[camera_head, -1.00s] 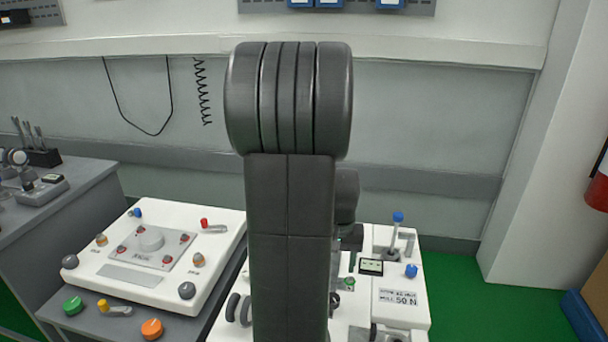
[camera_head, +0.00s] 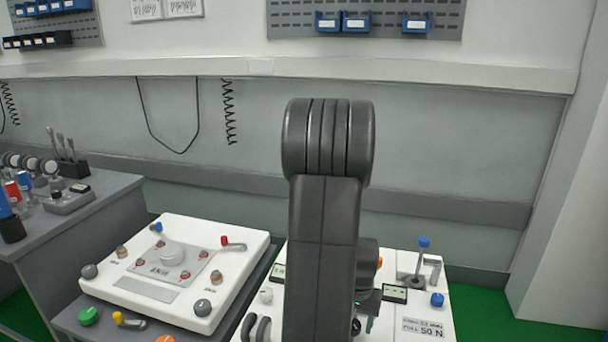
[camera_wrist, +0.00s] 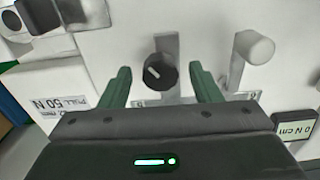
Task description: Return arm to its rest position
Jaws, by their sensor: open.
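My gripper (camera_wrist: 160,90) is open in the wrist view, with its two green fingers apart. It is empty. It faces the white cart panel (camera_wrist: 110,45), and a black knob (camera_wrist: 159,72) with a white mark shows between the fingers, beyond the tips. In the head view my dark arm stands upright in front of the white panel (camera_head: 420,325) and hides much of it. Only a small green part of the gripper (camera_head: 370,310) shows there, beside the arm's right edge.
A second white panel (camera_head: 150,295) with knobs stands at left. A blue-topped lever (camera_head: 424,243) and small display (camera_head: 394,294) are right of my arm. A grey bench (camera_head: 110,190) with tools is at far left. Green floor (camera_head: 475,300) is open at right.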

